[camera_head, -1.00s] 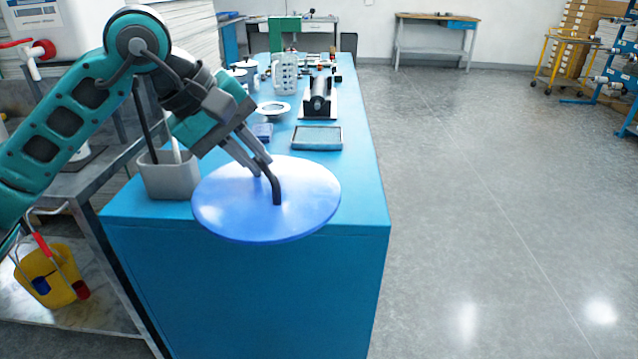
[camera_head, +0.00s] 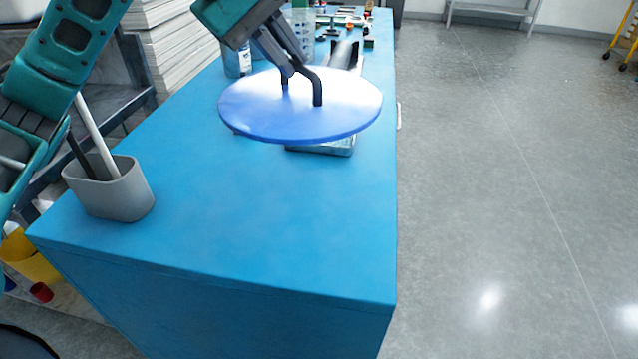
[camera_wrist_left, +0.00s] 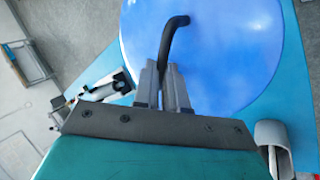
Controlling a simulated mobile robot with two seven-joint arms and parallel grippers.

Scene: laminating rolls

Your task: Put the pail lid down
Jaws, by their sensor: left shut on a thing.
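The pail lid (camera_head: 270,112) is a round blue disc with a dark bent handle (camera_head: 317,88) on top. In the head view it is over the far part of the blue bench (camera_head: 250,220). Its near rim overlaps a grey tray in the picture. My left gripper (camera_head: 300,72) is shut on the handle, above the lid. The left wrist view also shows the lid (camera_wrist_left: 215,50), with the handle between the fingers (camera_wrist_left: 165,85). Whether the lid touches anything beneath it is hidden. My right gripper is not in view.
A grey cup (camera_head: 115,195) with rods stands at the bench's near left corner. The tray (camera_head: 335,147) is partly under the lid in the picture. A black roller device (camera_head: 345,55) and several small items are behind. The near bench top is clear.

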